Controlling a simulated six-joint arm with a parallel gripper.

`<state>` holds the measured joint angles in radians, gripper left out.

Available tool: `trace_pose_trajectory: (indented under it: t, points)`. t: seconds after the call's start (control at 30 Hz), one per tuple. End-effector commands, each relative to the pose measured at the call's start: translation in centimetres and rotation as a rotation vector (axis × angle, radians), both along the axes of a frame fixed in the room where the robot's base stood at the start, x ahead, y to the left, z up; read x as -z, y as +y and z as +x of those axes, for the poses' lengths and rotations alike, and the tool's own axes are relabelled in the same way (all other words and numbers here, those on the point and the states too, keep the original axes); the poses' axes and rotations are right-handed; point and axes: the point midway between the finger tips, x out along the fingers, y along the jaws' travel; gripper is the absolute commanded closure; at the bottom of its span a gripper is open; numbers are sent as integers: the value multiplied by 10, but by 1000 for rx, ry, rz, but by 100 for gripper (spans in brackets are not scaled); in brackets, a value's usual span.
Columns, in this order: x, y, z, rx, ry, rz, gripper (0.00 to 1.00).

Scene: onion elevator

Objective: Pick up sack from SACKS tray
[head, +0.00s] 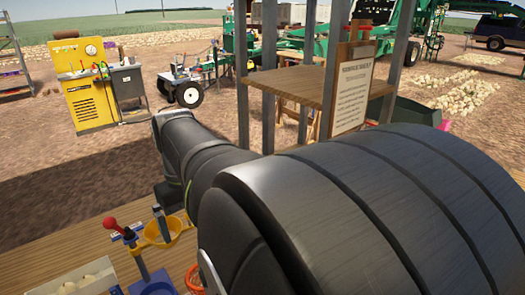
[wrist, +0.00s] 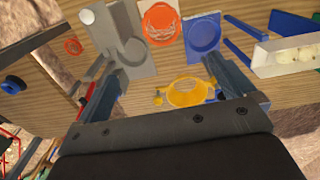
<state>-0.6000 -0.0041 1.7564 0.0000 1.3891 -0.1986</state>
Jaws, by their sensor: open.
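I cannot make out a tray labelled SACKS in either view. A yellow ring-shaped funnel (wrist: 188,93) is close to the right finger. It also shows in the head view (head: 163,234). My arm hides much of the bench in the head view.
A grey plate with a round recess (wrist: 121,40) and a blue holder (wrist: 201,36) stand beyond the fingers. A white tray (wrist: 268,62) holds several pale onions. A red-knobbed lever (head: 110,224) stands on the bench. A sign (head: 354,88) hangs by a wooden shelf.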

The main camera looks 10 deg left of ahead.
Motion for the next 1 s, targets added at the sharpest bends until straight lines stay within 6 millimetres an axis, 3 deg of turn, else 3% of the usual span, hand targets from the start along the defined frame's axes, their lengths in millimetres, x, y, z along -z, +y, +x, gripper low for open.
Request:
trace_pose_trajectory:
  t: [0.17, 0.7, 1.0]
  points:
    - [7, 2, 0, -177, 1, -1, 1]
    - [48, 8, -3, -1264, 3, 0, 1]
    - [59, 10, -4, -1549, 1, 0, 1]
